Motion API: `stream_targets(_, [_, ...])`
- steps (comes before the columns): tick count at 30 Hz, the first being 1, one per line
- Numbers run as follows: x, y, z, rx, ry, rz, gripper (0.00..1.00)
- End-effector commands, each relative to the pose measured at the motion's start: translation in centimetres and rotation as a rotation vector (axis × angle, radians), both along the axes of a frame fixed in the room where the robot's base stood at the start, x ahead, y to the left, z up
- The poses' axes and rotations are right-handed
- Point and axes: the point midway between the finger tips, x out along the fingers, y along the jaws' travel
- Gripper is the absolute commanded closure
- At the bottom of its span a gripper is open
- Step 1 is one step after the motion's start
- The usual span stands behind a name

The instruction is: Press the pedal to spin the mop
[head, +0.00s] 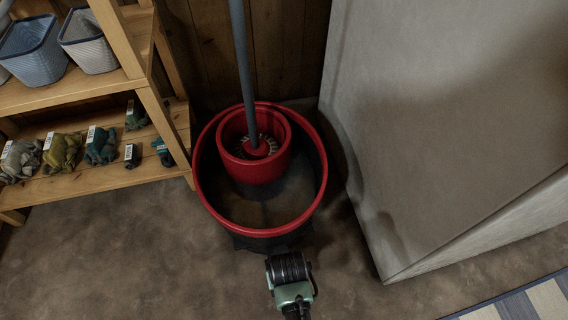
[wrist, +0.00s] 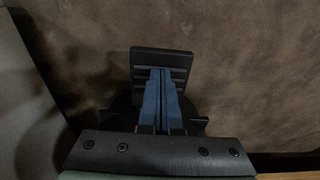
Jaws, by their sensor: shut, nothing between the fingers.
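The mop bucket (head: 317,196) has a red rim and dark walls and stands on the floor. A red spin basket (head: 229,139) sits inside it toward the back. The mop (head: 243,62) stands nearly upright in the basket, its grey pole rising out of view. My gripper (head: 290,272) is low in front of the bucket, and its fingers are hidden in the head view. In the wrist view my gripper's blue fingers (wrist: 162,78) are shut and empty. They overlap the black, ridged pedal (wrist: 162,56); I cannot tell whether they touch it.
A wooden shelf (head: 95,96) with baskets (head: 90,42) and several bundled gloves (head: 62,150) stands left of the bucket. A large pale block-like object (head: 440,120) stands close on the right. A striped rug (head: 525,302) lies at bottom right. The brown floor (head: 110,262) is clear at front left.

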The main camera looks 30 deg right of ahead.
Motion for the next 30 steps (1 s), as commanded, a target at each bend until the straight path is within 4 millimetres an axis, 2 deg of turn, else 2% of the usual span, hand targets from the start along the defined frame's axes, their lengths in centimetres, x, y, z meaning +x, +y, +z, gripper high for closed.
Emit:
stream_targets(7, [-0.1, 0.0, 0.5, -0.001, -0.005, 0.000, 1.00])
stream_targets(12, [-1.8, 0.6, 1.5, 0.000, 0.001, 0.000, 1.00])
stream_targets(16, [-2.9, 0.8, 1.5, 0.000, 0.001, 0.000, 1.00])
stream_targets(25, [-2.8, 0.8, 1.2, -0.001, -0.002, 0.000, 1.00])
stream_targets(30, [-2.9, 0.9, 2.8, -0.001, -0.003, 0.000, 1.00])
